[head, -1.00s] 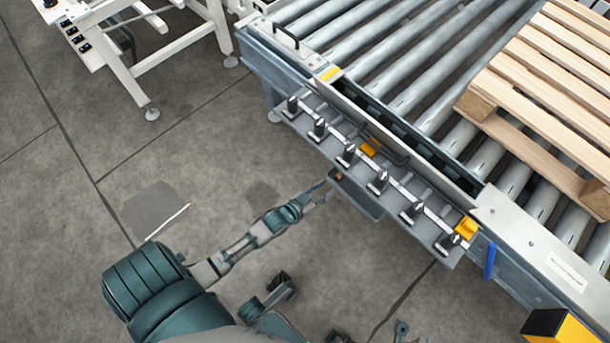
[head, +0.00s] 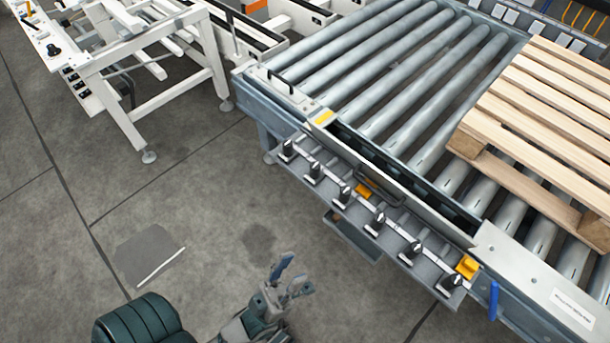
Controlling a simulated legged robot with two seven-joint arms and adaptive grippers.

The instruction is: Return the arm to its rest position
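My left gripper (head: 290,272) is low in the middle of the head view, above the concrete floor and close to my body. Its two fingers point up the picture and stand apart, with nothing between them. My teal left shoulder (head: 140,322) shows at the bottom left, and the forearm is folded in beside it. The gripper is well clear of the control panel (head: 400,242) with its row of several black handles, which lies up and to the right. My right gripper is not in view.
A roller conveyor (head: 400,75) fills the upper right and carries a wooden pallet (head: 545,110). A small grey tray (head: 352,238) hangs below the panel. A white machine frame (head: 120,50) stands at the upper left. The floor (head: 190,225) between is open.

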